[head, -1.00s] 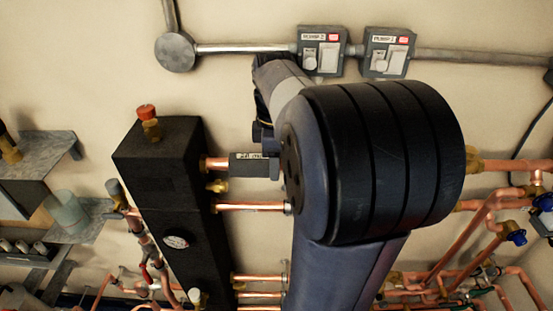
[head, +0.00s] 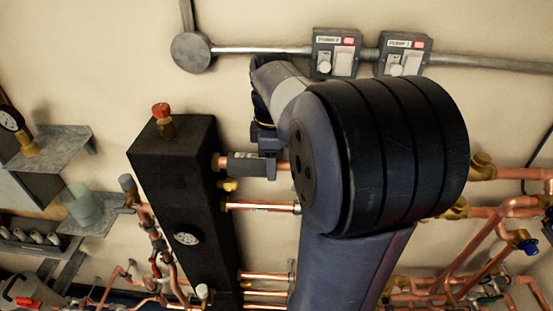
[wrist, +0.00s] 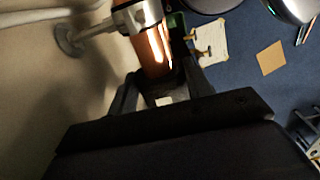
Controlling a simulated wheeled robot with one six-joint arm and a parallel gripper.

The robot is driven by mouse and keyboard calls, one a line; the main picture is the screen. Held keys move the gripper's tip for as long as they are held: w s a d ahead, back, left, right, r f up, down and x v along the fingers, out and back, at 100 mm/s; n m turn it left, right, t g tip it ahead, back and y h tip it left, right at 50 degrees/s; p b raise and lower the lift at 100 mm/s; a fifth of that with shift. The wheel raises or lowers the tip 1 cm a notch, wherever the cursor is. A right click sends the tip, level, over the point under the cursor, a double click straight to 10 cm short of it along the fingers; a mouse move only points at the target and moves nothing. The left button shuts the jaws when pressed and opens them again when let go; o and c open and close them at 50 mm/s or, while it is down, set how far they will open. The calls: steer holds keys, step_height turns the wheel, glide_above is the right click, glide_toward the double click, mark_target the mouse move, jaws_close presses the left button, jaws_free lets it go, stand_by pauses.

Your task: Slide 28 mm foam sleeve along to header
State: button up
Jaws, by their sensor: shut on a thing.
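The foam sleeve (head: 247,164) is a short dark grey piece with a printed label, around the upper copper pipe (head: 284,165). The header (head: 172,170) is the tall black block to its left. A short stretch of bare copper shows between the sleeve's left end and the header. My gripper (head: 267,146) is shut on the sleeve near its right end; my arm partly hides it. In the wrist view the gripper fingers (wrist: 163,92) straddle the line of the copper pipe (wrist: 150,48), and the sleeve cannot be made out clearly.
A second copper pipe (head: 260,206) runs just below. A brass fitting (head: 229,185) sits beside the header between the pipes. A red-capped valve (head: 162,115) tops the header and a gauge (head: 186,239) is on its face. Switch boxes (head: 337,53) are on the wall above.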

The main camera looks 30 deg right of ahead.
steer(key=shift+w+a, duration=0.45)
steer(key=shift+a, duration=0.2)
steer(key=o, duration=1)
step_height(320, 180, up, 11)
steer(key=shift+f, duration=0.1)
steer(key=shift+f, duration=0.1)
